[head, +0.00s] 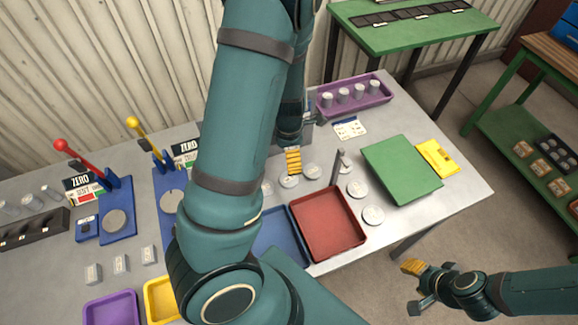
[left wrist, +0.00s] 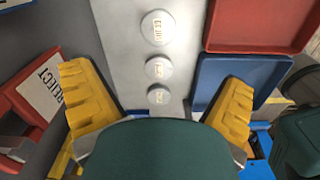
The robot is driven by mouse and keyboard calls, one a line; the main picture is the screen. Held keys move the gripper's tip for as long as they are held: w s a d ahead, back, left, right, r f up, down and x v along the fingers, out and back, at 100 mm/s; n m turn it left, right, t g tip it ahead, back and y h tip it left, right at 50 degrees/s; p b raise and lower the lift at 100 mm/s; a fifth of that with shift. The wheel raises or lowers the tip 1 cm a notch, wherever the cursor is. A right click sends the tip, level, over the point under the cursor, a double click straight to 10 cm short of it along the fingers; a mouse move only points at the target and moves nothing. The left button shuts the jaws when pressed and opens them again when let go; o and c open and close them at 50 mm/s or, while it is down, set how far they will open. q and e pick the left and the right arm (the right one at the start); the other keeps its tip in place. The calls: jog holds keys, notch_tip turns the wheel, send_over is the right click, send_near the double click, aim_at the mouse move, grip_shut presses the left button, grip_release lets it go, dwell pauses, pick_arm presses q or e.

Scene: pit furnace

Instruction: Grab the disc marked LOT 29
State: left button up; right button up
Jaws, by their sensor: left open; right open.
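Several round grey discs lie on the grey table. In the head view one disc (head: 313,171) is right of my left gripper (head: 293,160), another (head: 289,182) is just below its fingertips, and more (head: 357,188) (head: 373,215) lie by the red tray. The left wrist view shows a row of three discs, top (left wrist: 157,27), middle (left wrist: 158,68) and bottom (left wrist: 159,95), with marks too small to read surely. I cannot tell which is LOT 29. My left gripper is open, its yellow fingers (left wrist: 156,78) either side of the row. My right gripper (head: 420,283) is open and empty, off the table's right side.
A red tray (head: 328,222) and blue tray (head: 283,232) stand in front of the discs. A slim grey post (head: 338,167) rises beside them. A green mat (head: 402,169) lies right, a purple tray (head: 355,97) with cylinders behind. Lever presses (head: 98,190) stand left.

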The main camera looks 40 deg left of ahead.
pick_arm(q)
jog(key=b, duration=0.3)
send_over(288, 179)
notch_tip(288, 179, down, 8)
jog(key=shift+d+r, duration=0.1)
jog(key=shift+r, duration=0.1)
jog(key=shift+f+b, duration=0.3)
jog(key=shift+f, duration=2.7)
jog(key=c, duration=1.4)
